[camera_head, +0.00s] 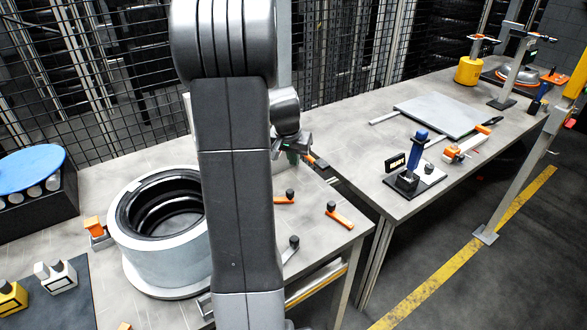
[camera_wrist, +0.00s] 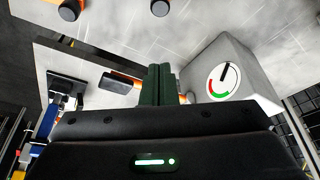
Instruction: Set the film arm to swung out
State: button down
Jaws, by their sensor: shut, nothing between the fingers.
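My gripper (camera_head: 290,153) is over the far right part of the near table in the head view, partly hidden by my arm. In the wrist view its dark green fingers (camera_wrist: 157,84) are together, with nothing between them. A dark block (camera_wrist: 121,83) with orange beside it lies just left of the fingers, and more orange shows at their right. This may be the film arm, but I cannot be sure. In the head view the dark block (camera_head: 317,162) sits just right of the gripper. I cannot tell whether the fingers touch it.
A pale box with a dial (camera_wrist: 224,82) stands right of the fingers. A grey drum (camera_head: 160,255) with a black ring stands on the near table, with orange levers (camera_head: 339,215) to its right. The far table holds a blue-handled joystick (camera_head: 418,160) and a grey plate (camera_head: 442,115).

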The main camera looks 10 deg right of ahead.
jog(key=shift+w+d, duration=0.15)
jog(key=shift+w, duration=0.45)
jog(key=x, duration=0.9)
jog(key=shift+d+f+p, duration=0.15)
jog(key=shift+f+p, duration=0.05)
jog(key=shift+p, duration=0.2)
jog(key=shift+f, duration=0.4)
jog(key=shift+s+a+r+p, duration=0.1)
jog(key=shift+s+a+p, duration=0.05)
jog(key=shift+s+a, duration=0.55)
jog(key=shift+s+a+p, duration=0.15)
jog(key=shift+s+a, duration=0.25)
jog(key=shift+s, duration=0.5)
jog(key=shift+s+b, duration=0.15)
jog(key=shift+b, duration=0.55)
